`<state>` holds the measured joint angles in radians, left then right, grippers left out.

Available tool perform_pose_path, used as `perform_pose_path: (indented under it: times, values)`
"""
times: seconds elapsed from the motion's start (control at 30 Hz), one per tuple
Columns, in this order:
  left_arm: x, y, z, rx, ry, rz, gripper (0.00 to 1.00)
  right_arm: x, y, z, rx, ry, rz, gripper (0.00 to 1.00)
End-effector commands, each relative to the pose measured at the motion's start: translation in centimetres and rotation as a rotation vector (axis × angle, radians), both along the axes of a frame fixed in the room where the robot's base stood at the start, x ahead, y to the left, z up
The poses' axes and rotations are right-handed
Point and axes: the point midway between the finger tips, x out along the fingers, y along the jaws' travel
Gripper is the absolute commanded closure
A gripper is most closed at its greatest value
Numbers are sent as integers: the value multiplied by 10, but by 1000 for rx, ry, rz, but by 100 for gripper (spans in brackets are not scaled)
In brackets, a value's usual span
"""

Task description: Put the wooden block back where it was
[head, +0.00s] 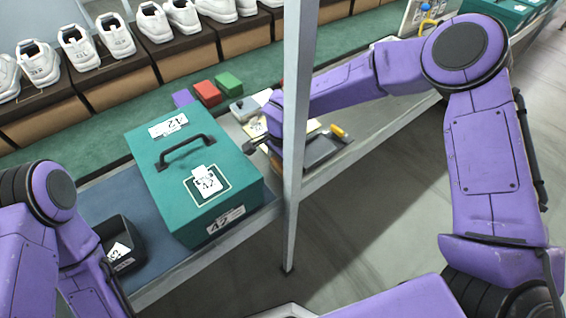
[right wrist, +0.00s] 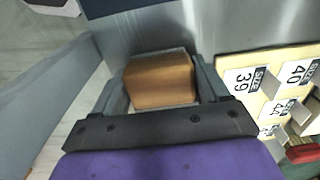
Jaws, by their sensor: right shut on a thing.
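The wooden block (right wrist: 160,80) is plain brown and sits between the two dark fingers of my right gripper (right wrist: 162,88) in the right wrist view. The gripper is shut on it. In the head view my right gripper (head: 254,145) is just right of the teal box, over the grey bench, partly behind the upright post.
A teal box (head: 150,185) with a black handle stands on a blue mat (head: 105,200). A grey post (head: 296,110) rises in front of the bench. A dark tray (head: 325,150) lies right of the post. A yellow size-card board (right wrist: 235,68) is right of the block.

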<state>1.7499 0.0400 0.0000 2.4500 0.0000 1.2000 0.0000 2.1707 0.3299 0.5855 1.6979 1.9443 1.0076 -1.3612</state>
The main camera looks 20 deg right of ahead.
Motion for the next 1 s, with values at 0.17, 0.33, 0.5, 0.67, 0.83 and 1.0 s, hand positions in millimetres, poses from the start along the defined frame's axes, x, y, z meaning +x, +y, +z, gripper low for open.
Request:
perform_pose_path:
  times: [0.17,0.33,0.5,0.67,0.83,1.0]
  values:
    - [0,0,0,0,0,0,67,0,0,0,0,-1,-1,50]
    - [0,0,0,0,0,0,67,0,0,-3,1,0,-1,13]
    - [0,0,0,0,0,0,67,0,0,-3,1,0,-1,0]
    - [0,0,0,0,0,0,67,1,0,2,0,-2,0,0]
    - [0,0,0,0,0,0,67,1,0,35,4,-4,-2,0]
    - [0,0,0,0,0,0,67,1,0,80,2,-3,-3,0]
